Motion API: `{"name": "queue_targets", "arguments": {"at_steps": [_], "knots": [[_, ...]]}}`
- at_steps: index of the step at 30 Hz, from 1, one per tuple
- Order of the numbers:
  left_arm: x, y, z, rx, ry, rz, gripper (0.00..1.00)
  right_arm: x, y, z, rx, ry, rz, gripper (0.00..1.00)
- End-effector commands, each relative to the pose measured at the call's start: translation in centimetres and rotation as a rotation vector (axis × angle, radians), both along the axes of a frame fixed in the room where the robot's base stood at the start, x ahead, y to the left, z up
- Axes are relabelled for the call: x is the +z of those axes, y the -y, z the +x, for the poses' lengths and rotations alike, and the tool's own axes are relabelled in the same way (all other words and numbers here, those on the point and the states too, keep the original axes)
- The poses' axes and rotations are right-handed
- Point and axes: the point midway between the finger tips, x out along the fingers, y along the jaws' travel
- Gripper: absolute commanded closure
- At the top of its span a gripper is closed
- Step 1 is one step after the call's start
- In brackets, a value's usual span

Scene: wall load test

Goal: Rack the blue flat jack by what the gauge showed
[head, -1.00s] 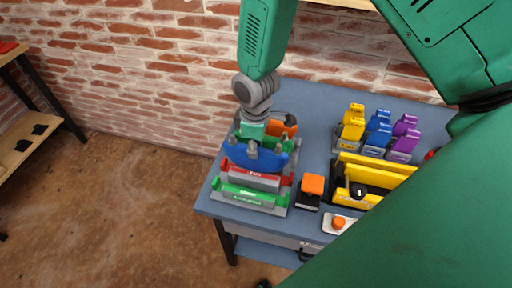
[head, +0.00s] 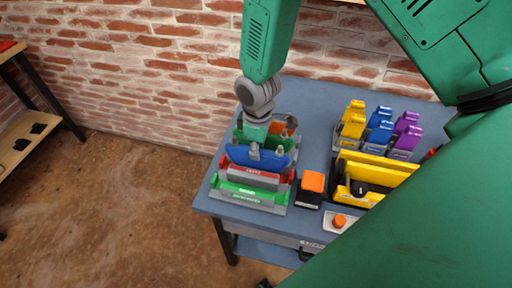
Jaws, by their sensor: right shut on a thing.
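My right gripper (head: 266,151) is shut on the blue flat jack (head: 241,156), a curved blue plate. It holds the jack over the rack at the left end of the blue-grey bench. The rack has a red-marked slot (head: 254,173) just in front of the jack and a green-marked slot (head: 252,196) at the front edge. More green and orange parts show behind the jack, partly hidden by the gripper. Whether the jack touches the rack cannot be told. No gauge reading is legible. My left gripper is not clearly visible.
Right of the rack stand an orange-topped black block (head: 312,182), an orange button on a pale base (head: 340,221) and a yellow frame with a black knob (head: 376,166). Yellow, blue (head: 379,134) and purple blocks stand behind. A brick wall (head: 150,75) closes the back.

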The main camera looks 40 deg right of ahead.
Motion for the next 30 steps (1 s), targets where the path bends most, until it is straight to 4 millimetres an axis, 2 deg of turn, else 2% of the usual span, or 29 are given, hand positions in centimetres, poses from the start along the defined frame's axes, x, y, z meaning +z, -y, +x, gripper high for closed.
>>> {"name": "queue_targets", "arguments": {"at_steps": [14,15,16,17,23,25,30], "knots": [[-0.32,0.02,-0.01,0.0,0.0,0.0,0.44,-0.53,0.23,0.09,-0.001,0.002,-0.001,1.0],[-0.32,0.02,-0.01,0.0,0.0,0.0,0.44,-0.52,0.21,0.11,-0.001,0.003,-0.002,0.67],[-0.32,0.02,-0.01,0.0,0.0,0.0,0.44,-0.52,0.21,0.11,-0.001,0.003,-0.002,0.57],[-0.32,0.02,-0.01,0.0,0.0,0.0,0.44,-0.52,0.21,0.1,-0.001,0.002,-0.001,0.53],[-0.33,0.01,0.0,0.0,0.0,0.0,0.44,-0.57,0.19,0.04,-0.001,0.001,-0.001,0.53],[-0.33,0.02,0.0,0.0,0.0,0.0,0.44,-0.63,0.19,-0.03,-0.001,-0.002,-0.001,0.4],[-0.33,0.02,0.0,0.0,0.0,0.0,0.44,-0.62,0.18,-0.02,-0.001,-0.001,0.0,0.4]]}}
